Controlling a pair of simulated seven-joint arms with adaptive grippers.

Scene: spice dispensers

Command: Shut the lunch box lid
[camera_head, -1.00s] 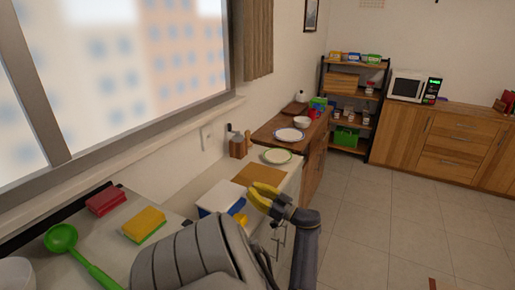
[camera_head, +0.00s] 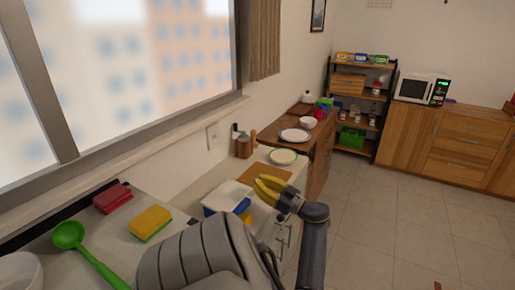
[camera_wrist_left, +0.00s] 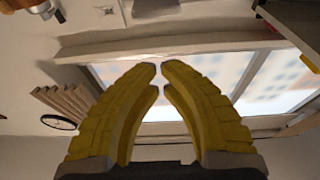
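A small white and blue box (camera_head: 226,196) with a yellow part on its front side stands on the counter at the middle of the head view. It looks like the lunch box; the state of its lid is too small to tell. My left gripper (camera_head: 262,184), with yellow fingers, is just right of the box and apart from it in the picture. In the left wrist view its fingertips (camera_wrist_left: 161,72) are close together with a narrow gap and nothing between them. My left arm covers part of the counter in front of the box. My right gripper is not in view.
A yellow sponge (camera_head: 150,222), a red sponge (camera_head: 112,198) and a green ladle (camera_head: 69,236) lie on the counter at the left. A brown board (camera_head: 266,174) and a plate (camera_head: 283,156) are behind the box. The window wall bounds the left; open floor (camera_head: 385,230) lies right.

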